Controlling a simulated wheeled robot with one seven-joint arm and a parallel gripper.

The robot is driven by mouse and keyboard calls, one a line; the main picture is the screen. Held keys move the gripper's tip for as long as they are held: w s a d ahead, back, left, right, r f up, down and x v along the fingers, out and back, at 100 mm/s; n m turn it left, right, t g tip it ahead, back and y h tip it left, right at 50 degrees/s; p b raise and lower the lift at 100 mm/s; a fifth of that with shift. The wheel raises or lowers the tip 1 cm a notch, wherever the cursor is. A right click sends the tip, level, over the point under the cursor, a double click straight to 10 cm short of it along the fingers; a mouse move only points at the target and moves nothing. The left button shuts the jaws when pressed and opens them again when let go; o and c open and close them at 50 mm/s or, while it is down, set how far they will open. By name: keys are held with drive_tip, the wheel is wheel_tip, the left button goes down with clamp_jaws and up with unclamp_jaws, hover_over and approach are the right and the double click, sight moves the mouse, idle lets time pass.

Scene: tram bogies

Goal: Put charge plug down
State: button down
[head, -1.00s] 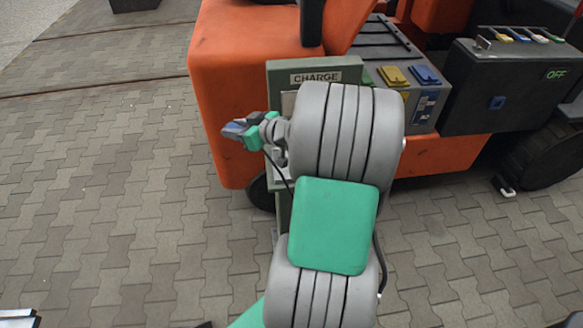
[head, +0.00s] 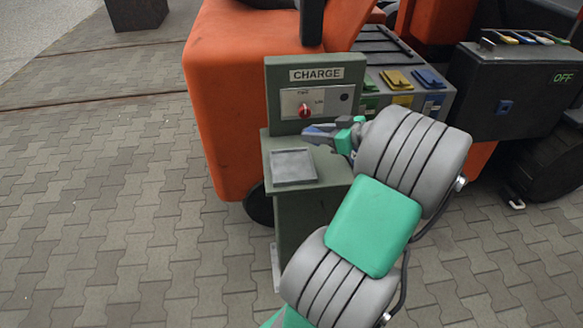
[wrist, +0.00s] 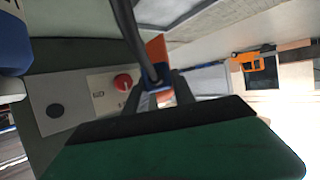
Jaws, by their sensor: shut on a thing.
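My gripper (head: 330,134) is in front of the green charge post, to the right of the grey pad and below the red knob. It also shows in the wrist view (wrist: 164,90), with its fingers shut on the charge plug. The charge plug (wrist: 157,88) is a small, partly hidden bluish piece, and a dark cable (wrist: 139,45) runs up from it in that view. The grey square pad (head: 293,166) on the post's shelf (head: 333,168) is empty. I cannot tell whether the plug touches the post.
The post's upright panel (head: 316,72) reads CHARGE and carries a red knob (head: 305,111). An orange vehicle (head: 222,85) stands close behind. Grey boxes with yellow and blue lids (head: 400,80) and a dark box marked OFF (head: 525,95) are at right.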

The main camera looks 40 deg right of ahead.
hover_over(292, 166)
drive_tip(key=f, duration=0.5)
drive_tip(key=shift+s+d+f, duration=0.2)
drive_tip(key=shift+s+d, duration=0.05)
drive_tip(key=shift+s, duration=0.15)
drive_tip(key=shift+w+a+f+b, duration=0.15)
drive_tip(key=shift+f+b, duration=0.2)
drive_tip(key=shift+f, duration=0.75)
drive_tip(key=shift+w+a+f+b, duration=0.15)
drive_tip(key=shift+f+b, duration=0.15)
drive_tip(key=shift+f, duration=0.75)
drive_tip(key=c, duration=1.1)
unclamp_jaws()
drive_tip(key=shift+o, duration=0.2)
drive_tip(key=shift+s+d+r, duration=0.15)
drive_tip(key=shift+s+r, duration=0.1)
drive_tip(key=shift+r, duration=0.05)
drive_tip(key=p+v, duration=0.1)
drive_tip(key=v, duration=1)
drive_tip(key=shift+s+r, duration=0.15)
drive_tip(key=shift+s, duration=0.1)
